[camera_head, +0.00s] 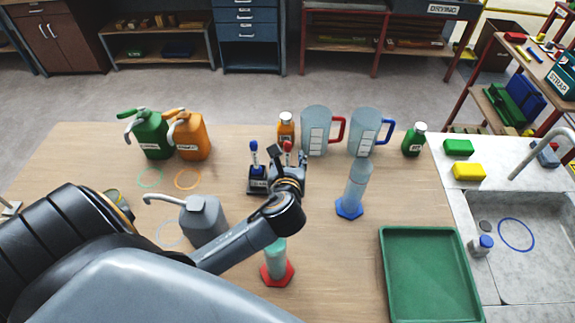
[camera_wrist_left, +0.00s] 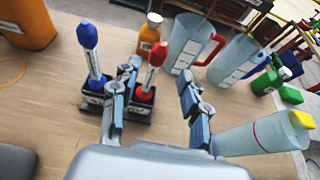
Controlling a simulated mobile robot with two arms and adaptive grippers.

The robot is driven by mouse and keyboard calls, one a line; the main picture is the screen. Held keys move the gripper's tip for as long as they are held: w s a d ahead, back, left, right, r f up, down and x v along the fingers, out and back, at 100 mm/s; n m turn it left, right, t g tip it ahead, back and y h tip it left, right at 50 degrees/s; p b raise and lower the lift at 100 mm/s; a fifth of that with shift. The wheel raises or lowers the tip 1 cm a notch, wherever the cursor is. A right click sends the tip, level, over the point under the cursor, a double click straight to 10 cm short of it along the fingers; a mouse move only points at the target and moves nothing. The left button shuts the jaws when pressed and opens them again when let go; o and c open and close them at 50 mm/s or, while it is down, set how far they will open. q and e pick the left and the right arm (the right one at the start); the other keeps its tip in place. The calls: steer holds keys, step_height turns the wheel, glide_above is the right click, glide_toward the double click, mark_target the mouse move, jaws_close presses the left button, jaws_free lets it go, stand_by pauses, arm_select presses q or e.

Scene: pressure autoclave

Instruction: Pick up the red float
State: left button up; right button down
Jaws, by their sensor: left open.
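The red float (camera_head: 287,147) stands upright in a small dark rack (camera_head: 256,187) on the wooden table. In the left wrist view the red float (camera_wrist_left: 156,55) shows its red top, pale stem and red lower bulb. A blue float (camera_head: 254,151) stands in the same rack; it also shows in the left wrist view (camera_wrist_left: 88,36). My left gripper (camera_head: 289,163) is open at the rack, hiding part of it. In the left wrist view its fingers (camera_wrist_left: 160,72) are spread, with the red float between them, closer to the left finger. Contact cannot be told.
Behind are an orange bottle (camera_head: 286,131) and two jugs (camera_head: 315,132). A blue-based cylinder (camera_head: 354,188) stands right, a red-based cylinder (camera_head: 276,263) in front under my arm. A grey canister (camera_head: 203,219) is left. A green tray (camera_head: 431,276) lies front right.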

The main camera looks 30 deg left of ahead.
mark_target(287, 152)
arm_select(q)
steer(key=shift+w+a+f, duration=0.15)
steer(key=shift+w, duration=0.1)
steer(key=p+x, duration=0.1)
steer(key=x, duration=0.3)
steer(key=shift+w+a+f+p, duration=0.1)
steer(key=shift+a+f+p, duration=0.1)
steer(key=shift+a+p, duration=0.2)
steer(key=shift+w+a+f, duration=0.1)
steer(key=shift+w+f, duration=0.05)
arm_select(e)
steer(key=shift+w+a+r, duration=0.25)
steer(key=shift+a+r, duration=0.1)
steer(key=shift+r, duration=0.1)
steer(key=shift+w+a+r, duration=0.2)
steer(key=shift+a+r, duration=0.1)
steer(key=shift+r, duration=0.15)
arm_select(q)
jaws_close()
arm_select(e)
steer(key=shift+s+d, duration=0.1)
steer(key=shift+d, duration=0.15)
